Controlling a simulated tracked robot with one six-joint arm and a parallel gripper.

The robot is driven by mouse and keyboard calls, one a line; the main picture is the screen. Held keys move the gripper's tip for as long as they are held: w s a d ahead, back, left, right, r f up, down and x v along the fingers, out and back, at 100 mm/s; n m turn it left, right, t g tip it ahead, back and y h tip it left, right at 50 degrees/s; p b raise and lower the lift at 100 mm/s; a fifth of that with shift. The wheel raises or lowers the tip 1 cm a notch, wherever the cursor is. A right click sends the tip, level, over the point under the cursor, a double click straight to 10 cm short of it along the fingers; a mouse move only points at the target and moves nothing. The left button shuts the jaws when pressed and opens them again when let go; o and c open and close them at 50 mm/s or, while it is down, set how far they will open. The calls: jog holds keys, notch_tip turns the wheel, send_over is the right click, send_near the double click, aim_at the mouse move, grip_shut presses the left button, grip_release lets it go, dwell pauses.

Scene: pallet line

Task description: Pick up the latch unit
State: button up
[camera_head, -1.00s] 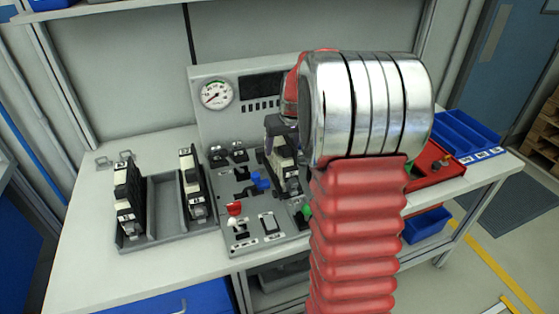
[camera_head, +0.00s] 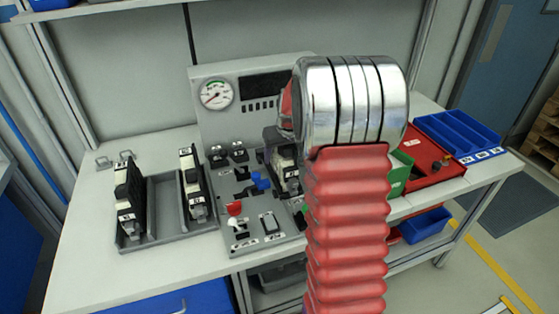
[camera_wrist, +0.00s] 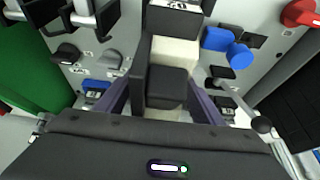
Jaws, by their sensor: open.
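A black and white latch unit (camera_head: 287,172) stands on the grey control panel in the head view, partly hidden by my arm. In the wrist view this unit (camera_wrist: 172,50) lies between the two fingers of my gripper (camera_wrist: 162,105). The fingers are apart, one along each side of the unit, and I cannot tell whether either touches it. Two similar black and white units stand in a grey tray, one at its left (camera_head: 129,199) and one at its right (camera_head: 193,185). In the head view my gripper is mostly hidden behind my arm.
The grey tray (camera_head: 165,210) has a free middle. The panel carries a gauge (camera_head: 216,95), blue knobs (camera_head: 260,181) and a red-topped lever (camera_head: 234,208) close to the unit. A red box (camera_head: 428,165) and blue bins (camera_head: 458,133) stand at the right.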

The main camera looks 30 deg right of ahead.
jog(key=shift+c, duration=0.3)
jog(key=c, duration=1.3)
jog(key=shift+r, duration=0.1)
jog(key=shift+c, duration=0.2)
notch_tip(320, 180, up, 10)
jog(key=shift+f, duration=0.1)
dwell(0.4)
notch_tip(320, 180, up, 7)
dwell(0.7)
